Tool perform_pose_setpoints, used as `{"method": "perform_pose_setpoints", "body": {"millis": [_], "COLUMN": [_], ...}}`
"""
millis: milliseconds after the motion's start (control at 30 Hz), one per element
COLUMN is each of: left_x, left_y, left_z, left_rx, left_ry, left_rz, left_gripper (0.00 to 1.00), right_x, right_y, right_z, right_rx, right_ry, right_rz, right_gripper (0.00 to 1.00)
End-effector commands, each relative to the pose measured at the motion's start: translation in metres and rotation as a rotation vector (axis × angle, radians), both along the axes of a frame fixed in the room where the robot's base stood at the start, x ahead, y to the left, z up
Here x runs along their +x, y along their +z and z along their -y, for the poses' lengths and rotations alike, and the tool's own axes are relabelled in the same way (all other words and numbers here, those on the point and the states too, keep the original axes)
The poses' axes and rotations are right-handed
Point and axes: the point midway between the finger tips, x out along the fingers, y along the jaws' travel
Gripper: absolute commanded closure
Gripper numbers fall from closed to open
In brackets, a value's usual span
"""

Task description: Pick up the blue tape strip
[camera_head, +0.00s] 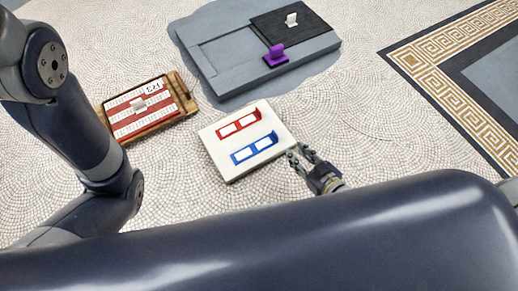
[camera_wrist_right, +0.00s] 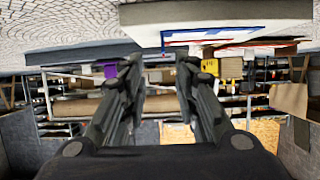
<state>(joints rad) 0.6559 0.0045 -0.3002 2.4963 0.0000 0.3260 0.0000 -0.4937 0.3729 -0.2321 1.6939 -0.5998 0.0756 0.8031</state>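The blue tape strip (camera_head: 253,150) lies on a white square board (camera_head: 214,150) on the floor. It has two white windows and a raised end at its right. A matching red strip (camera_head: 238,125) lies beside it, farther back. My right gripper (camera_head: 300,154) is just right of the board, close to the raised end of the blue strip and apart from it. In the right wrist view its two fingers (camera_wrist_right: 160,72) are spread with nothing between them. The board and a blue edge show there at the top. My left arm is at the left; its gripper is out of view.
A red-and-white panel in a wooden frame (camera_head: 187,107) lies left of the board. Behind it is a grey slab (camera_head: 225,75) with a purple handled piece (camera_head: 275,55) and a black plate (camera_head: 310,33) carrying a white handled piece (camera_head: 291,20). Mosaic floor surrounds them.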

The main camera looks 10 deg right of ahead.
Motion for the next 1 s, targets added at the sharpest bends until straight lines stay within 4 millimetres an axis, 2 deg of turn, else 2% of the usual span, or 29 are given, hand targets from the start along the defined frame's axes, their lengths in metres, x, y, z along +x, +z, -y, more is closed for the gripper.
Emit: {"method": "perform_pose_setpoints", "body": {"millis": [100, 200, 467, 700, 800, 1000], "left_x": [-0.011, -0.010, -0.009, -0.009, -0.009, -0.009], "left_y": [-0.007, -0.013, -0.022, -0.049, -0.054, -0.057], "left_z": [0.000, 0.000, 0.001, 0.001, 0.001, 0.001], "left_rx": [0.001, 0.002, 0.002, 0.002, 0.002, 0.002], "left_ry": [0.001, 0.001, 0.001, 0.001, 0.001, 0.001], "left_rz": [0.029, 0.026, 0.025, 0.025, 0.025, 0.025], "left_gripper": [0.70, 0.70, 0.70, 0.70, 0.70, 0.70], "right_x": [0.019, 0.031, 0.046, 0.070, 0.079, 0.087], "right_y": [-0.010, -0.016, -0.021, -0.031, -0.034, -0.036], "right_z": [-0.007, -0.011, -0.017, -0.030, -0.034, -0.037], "right_rx": [-0.001, 0.001, -0.001, -0.003, -0.002, -0.001], "right_ry": [0.002, 0.001, 0.001, 0.002, 0.002, 0.000], "right_rz": [0.006, 0.004, 0.002, 0.005, 0.003, -0.001], "right_gripper": [0.72, 0.72, 0.72, 0.72, 0.72, 0.72]}}
